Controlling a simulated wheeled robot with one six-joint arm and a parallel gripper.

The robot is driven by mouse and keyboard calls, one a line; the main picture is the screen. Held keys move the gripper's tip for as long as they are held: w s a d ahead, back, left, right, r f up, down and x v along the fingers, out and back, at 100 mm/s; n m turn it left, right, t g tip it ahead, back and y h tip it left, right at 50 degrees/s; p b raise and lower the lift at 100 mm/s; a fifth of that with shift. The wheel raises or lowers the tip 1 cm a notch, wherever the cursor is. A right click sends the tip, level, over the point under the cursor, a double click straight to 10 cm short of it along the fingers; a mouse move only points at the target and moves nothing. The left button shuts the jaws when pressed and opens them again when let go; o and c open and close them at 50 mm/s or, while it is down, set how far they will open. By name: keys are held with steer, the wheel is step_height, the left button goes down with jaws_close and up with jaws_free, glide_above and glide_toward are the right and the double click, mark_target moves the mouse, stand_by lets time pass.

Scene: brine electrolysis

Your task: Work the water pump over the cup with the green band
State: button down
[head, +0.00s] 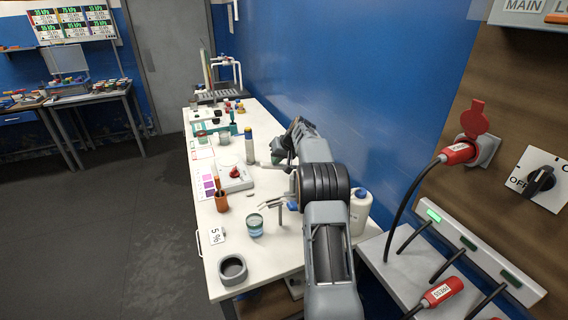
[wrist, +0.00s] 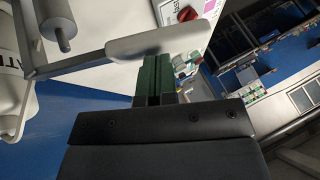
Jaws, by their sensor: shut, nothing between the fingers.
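The cup with the green band (head: 255,226) stands upright on the white bench, below and left of the pump's grey spout (head: 275,204). The pump lever's pale grey handle (head: 273,167) sticks out to the left beside my gripper (head: 279,158). In the wrist view the handle (wrist: 150,45) lies across the tips of my gripper (wrist: 152,72), whose green fingers are together and empty. Fingers and handle look very close; I cannot tell whether they touch. The lever's grey arm runs left to the pump. My arm hides part of the pump in the head view.
A white bottle (head: 360,212) with a blue cap stands right of my arm, by the blue wall. A grey bowl (head: 233,269), an orange holder (head: 221,201) and a white device with a red knob (head: 235,177) stand on the bench.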

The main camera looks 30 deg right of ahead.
steer(key=shift+f, duration=0.15)
step_height(320, 180, down, 6)
steer(key=b, duration=0.5)
step_height(320, 180, up, 6)
steer(key=p, duration=0.5)
steer(key=shift+d+r, duration=0.1)
steer(key=shift+r, duration=0.1)
steer(key=shift+f, duration=0.1)
stand_by(1.5)
